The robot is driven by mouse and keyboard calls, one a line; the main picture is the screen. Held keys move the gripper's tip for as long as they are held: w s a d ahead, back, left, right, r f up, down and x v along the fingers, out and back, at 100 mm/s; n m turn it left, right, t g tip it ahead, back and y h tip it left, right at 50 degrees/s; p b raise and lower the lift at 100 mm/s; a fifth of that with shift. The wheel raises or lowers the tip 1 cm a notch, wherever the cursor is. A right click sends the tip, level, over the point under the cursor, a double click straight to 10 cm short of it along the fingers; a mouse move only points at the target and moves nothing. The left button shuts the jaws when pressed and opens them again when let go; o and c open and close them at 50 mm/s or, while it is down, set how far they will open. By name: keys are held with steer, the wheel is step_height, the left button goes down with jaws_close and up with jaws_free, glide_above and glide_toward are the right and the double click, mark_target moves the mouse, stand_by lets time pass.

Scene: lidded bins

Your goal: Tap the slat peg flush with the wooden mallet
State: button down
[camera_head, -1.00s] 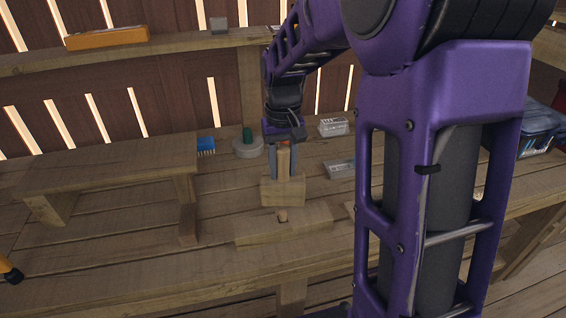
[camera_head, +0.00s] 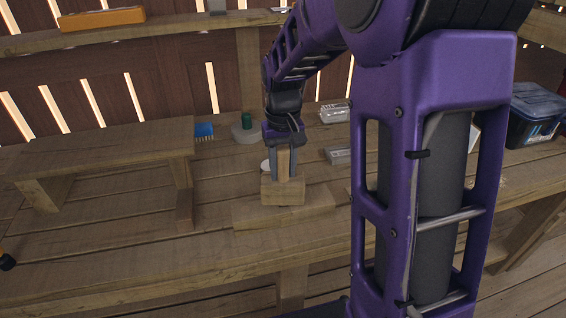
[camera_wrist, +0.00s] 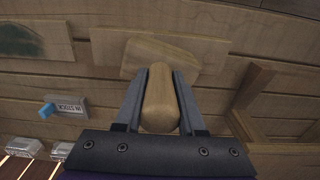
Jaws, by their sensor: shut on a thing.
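The wooden mallet's head (camera_head: 283,191) hangs below my gripper (camera_head: 284,163) in the head view, low over the wooden slat (camera_head: 262,212). My gripper is shut on the mallet's handle, which is upright. In the wrist view the rounded handle end (camera_wrist: 160,98) sits between the two fingers (camera_wrist: 160,92), with the mallet head (camera_wrist: 160,56) beyond it. The slat lies flat on the workbench. The peg is hidden by the mallet head, so I cannot tell whether the head touches it.
A wooden stand (camera_head: 110,150) is on the left of the workbench (camera_head: 120,235). Behind are a blue brush (camera_head: 204,130), a grey round base with a green piece (camera_head: 246,132) and clear boxes (camera_head: 335,113). A dark lidded bin (camera_head: 535,115) is at the right.

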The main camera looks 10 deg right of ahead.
mark_target(283, 149)
steer(key=shift+s+r+p, duration=0.1)
steer(key=shift+r+p, duration=1.7)
steer(key=shift+p, duration=0.05)
steer(key=shift+f, duration=0.15)
step_height(283, 149, down, 5)
steer(key=b, duration=0.3)
steer(key=shift+r, duration=0.2)
steer(key=shift+r+p, duration=1.6)
steer(key=shift+r, duration=0.45)
steer(key=shift+f, duration=0.1)
